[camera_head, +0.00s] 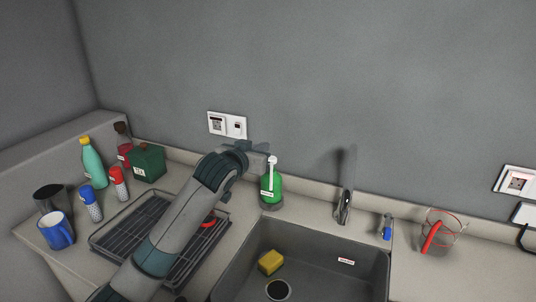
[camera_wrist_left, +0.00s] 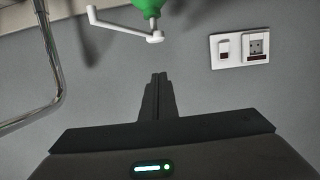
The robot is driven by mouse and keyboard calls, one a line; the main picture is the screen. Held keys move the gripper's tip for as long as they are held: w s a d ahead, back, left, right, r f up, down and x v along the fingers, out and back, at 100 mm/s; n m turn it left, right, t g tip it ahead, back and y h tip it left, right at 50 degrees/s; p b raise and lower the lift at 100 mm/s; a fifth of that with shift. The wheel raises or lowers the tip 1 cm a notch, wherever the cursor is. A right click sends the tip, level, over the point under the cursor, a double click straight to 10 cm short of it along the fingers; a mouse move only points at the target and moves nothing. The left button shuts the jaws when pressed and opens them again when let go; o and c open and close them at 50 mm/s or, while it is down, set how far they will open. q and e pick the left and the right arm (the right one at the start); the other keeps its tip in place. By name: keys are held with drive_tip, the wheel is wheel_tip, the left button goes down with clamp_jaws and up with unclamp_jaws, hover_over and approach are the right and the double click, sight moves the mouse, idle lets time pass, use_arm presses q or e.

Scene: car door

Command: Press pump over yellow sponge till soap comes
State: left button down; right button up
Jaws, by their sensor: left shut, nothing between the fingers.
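A green soap bottle (camera_head: 270,188) with a white pump stands upright on the counter ledge behind the sink. The yellow sponge (camera_head: 270,262) lies in the sink basin near the drain. My left gripper (camera_head: 266,152) is shut and empty, close to the top of the pump. In the left wrist view, which looks upside down, the shut fingers (camera_wrist_left: 158,82) point toward the white pump head (camera_wrist_left: 154,37), with a visible gap between them. Its long spout extends to the left there. No soap shows on the sponge. My right gripper is not in view.
A grey sink (camera_head: 325,262) has a faucet (camera_head: 345,200) right of the bottle. A dark dish rack (camera_head: 130,232) lies under my left arm. Cups and bottles stand at the left; a wall socket (camera_head: 227,125) is behind the gripper.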

use_arm(q)
drive_tip(key=w+f+p, duration=0.1)
drive_tip(key=w+d+f+p, duration=0.1)
drive_tip(key=f, duration=0.1)
drive_tip(key=w+f, duration=0.2)
drive_tip(key=shift+d+p, duration=0.35)
drive_tip(key=shift+p, duration=0.05)
drive_tip(key=shift+f, duration=0.1)
